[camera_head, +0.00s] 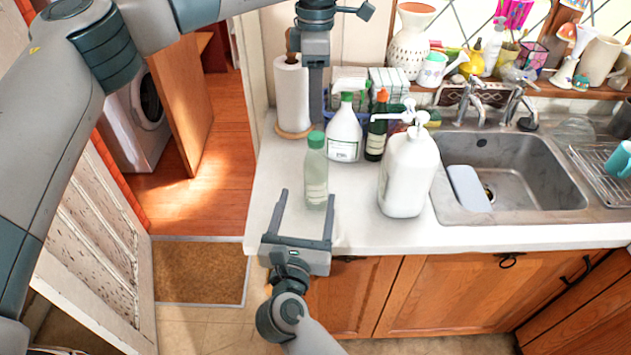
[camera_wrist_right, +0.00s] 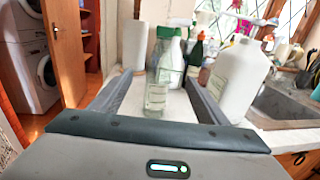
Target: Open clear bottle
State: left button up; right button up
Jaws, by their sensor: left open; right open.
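The clear bottle (camera_head: 315,185) with a green cap (camera_head: 316,140) stands upright near the left front of the white counter. In the right wrist view the clear bottle (camera_wrist_right: 157,96) shows between the two fingers, towards their tips. My right gripper (camera_head: 305,205) is open and level at the counter's front edge, its fingers pointing at the bottle; I cannot tell whether they touch it.
A white spray bottle (camera_head: 344,137), a dark green bottle (camera_head: 376,135) and a large white pump jug (camera_head: 408,178) stand close on the right. A paper towel roll (camera_head: 292,95) stands behind. The sink (camera_head: 540,180) is further right. The counter (camera_head: 268,170) left of the bottle is clear.

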aim_at(318, 152)
jog(key=w+d, duration=0.1)
jog(key=w, duration=1)
jog(key=w+d, duration=0.1)
jog(key=w, duration=0.4)
jog(key=shift+w+d, duration=0.3)
jog(key=shift+w, duration=0.05)
grip_shut()
